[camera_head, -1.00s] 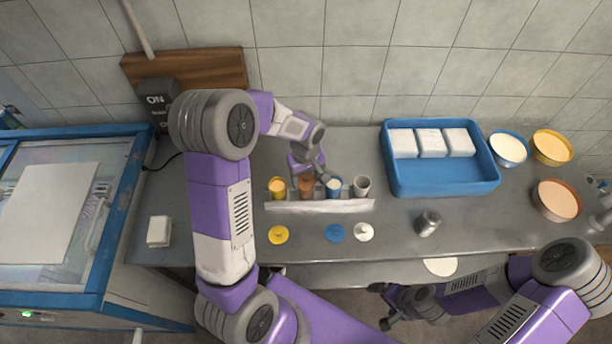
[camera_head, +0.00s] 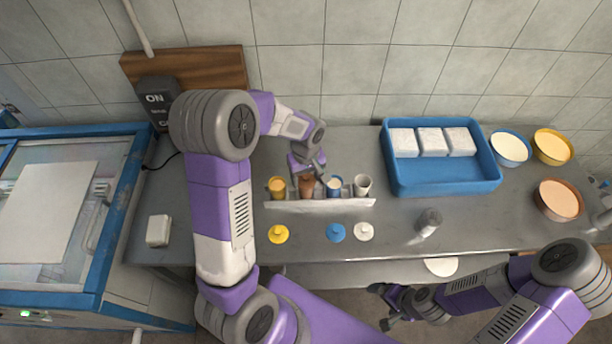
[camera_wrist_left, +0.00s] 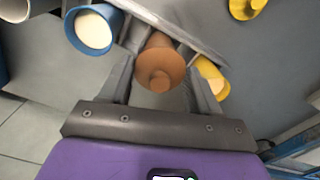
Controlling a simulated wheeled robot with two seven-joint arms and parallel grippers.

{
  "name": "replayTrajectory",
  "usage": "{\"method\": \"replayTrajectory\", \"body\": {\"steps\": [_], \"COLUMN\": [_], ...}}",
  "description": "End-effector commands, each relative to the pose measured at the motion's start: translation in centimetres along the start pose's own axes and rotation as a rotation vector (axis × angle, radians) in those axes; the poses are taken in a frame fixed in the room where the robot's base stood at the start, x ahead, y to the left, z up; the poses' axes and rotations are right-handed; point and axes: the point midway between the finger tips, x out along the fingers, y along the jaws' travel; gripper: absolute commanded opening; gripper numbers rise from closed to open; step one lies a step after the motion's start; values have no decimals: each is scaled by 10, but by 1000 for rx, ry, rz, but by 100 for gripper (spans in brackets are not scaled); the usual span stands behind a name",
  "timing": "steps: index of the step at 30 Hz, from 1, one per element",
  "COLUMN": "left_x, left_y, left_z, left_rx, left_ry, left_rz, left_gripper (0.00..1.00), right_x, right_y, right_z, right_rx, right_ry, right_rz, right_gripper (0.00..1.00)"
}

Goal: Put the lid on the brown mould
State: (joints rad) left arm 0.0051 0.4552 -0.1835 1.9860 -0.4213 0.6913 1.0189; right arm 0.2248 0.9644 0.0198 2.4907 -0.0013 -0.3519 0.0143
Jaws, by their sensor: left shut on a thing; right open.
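The brown mould (camera_head: 307,191) stands in the white rack, between the yellow mould (camera_head: 277,187) and the blue mould (camera_head: 334,188). In the left wrist view, the brown lid (camera_wrist_left: 160,72) with its round knob covers the mouth of the brown mould (camera_wrist_left: 160,42). Whether its rim is fully seated cannot be told. My left gripper (camera_head: 308,178) is above the brown mould, with its fingers on either side of the lid, shut on it. My right gripper (camera_head: 379,306) is open and empty in front of the table's edge.
A yellow lid (camera_head: 278,234), a blue lid (camera_head: 335,232) and a white lid (camera_head: 364,231) lie in front of the rack (camera_head: 340,204). A white mould (camera_head: 362,186) stands at its right end. A metal can (camera_head: 428,222) and a blue tray (camera_head: 440,186) are farther right.

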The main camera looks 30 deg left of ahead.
Motion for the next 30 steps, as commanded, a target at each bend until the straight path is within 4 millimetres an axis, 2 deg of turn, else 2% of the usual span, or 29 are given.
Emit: {"method": "replayTrajectory", "body": {"steps": [7,8,13,19,21,30], "left_x": [0,0,0,0,0,-2], "left_y": [0,0,0,0,0,0], "left_z": [0,0,0,0,0,0], "left_rx": [0,0,0,1,1,0], "left_ry": [0,1,1,0,0,1], "left_rz": [0,0,0,0,0,0], "left_gripper": [34,65,91,92,100,100], "right_x": [0,0,0,0,0,-2], "right_y": [0,0,0,0,0,-1], "right_z": [0,0,0,0,0,0], "right_rx": [0,0,0,0,0,0], "right_ry": [0,0,0,0,0,0], "right_rz": [0,0,0,0,0,0], "right_gripper": [93,93,93,93,93,93]}}
